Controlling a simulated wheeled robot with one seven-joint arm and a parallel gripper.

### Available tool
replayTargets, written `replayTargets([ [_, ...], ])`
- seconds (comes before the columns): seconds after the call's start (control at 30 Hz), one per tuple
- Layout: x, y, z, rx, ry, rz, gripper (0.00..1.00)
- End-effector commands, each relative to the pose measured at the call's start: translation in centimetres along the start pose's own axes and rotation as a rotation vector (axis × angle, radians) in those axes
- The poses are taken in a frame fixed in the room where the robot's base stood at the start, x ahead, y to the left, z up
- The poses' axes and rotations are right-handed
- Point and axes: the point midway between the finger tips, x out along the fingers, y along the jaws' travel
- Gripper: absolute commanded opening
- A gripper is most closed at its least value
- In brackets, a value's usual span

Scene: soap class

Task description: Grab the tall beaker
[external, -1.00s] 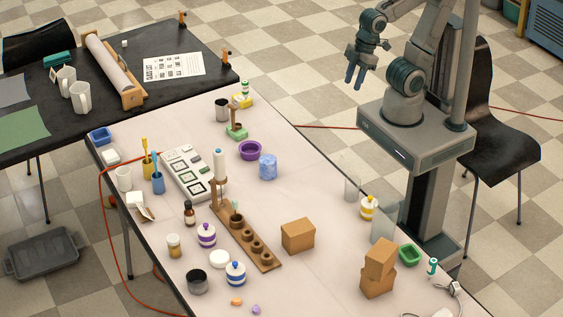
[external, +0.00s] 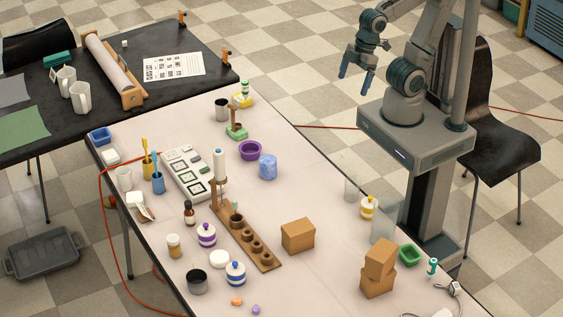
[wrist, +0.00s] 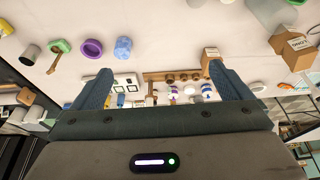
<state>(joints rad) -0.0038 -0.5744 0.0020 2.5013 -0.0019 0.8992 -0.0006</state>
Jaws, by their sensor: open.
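Two clear glass vessels stand near the table's right edge in the external view. The taller-looking beaker (external: 384,223) is beside the cardboard boxes, and a smaller clear glass (external: 352,189) stands farther back. My gripper (external: 357,65) is open and empty, high beyond the table's right edge and well away from both glasses. In the wrist view its two blue-grey fingers (wrist: 160,73) are wide apart with nothing between them.
A yellow-striped jar (external: 369,208) stands between the glasses. Stacked cardboard boxes (external: 378,268) and a green bowl (external: 411,254) are close to the taller one. A blue cup (external: 268,167) and purple bowl (external: 250,151) are farther left. Bare white tabletop (external: 310,200) lies between.

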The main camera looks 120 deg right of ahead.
Motion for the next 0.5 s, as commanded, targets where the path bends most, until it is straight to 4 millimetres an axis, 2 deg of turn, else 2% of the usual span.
replayTargets([
  [0.13, 0.8, -1.4, -1.3, -0.023, -0.026, -0.012, 0.98],
  [0.23, 1.9, -3.5, -3.0, -0.05, -0.058, -0.025, 0.98],
  [0.37, 3.9, -7.3, -5.1, -0.091, -0.106, -0.04, 0.98],
  [0.5, 6.3, -12.1, -6.7, -0.136, -0.155, -0.05, 0.98],
])
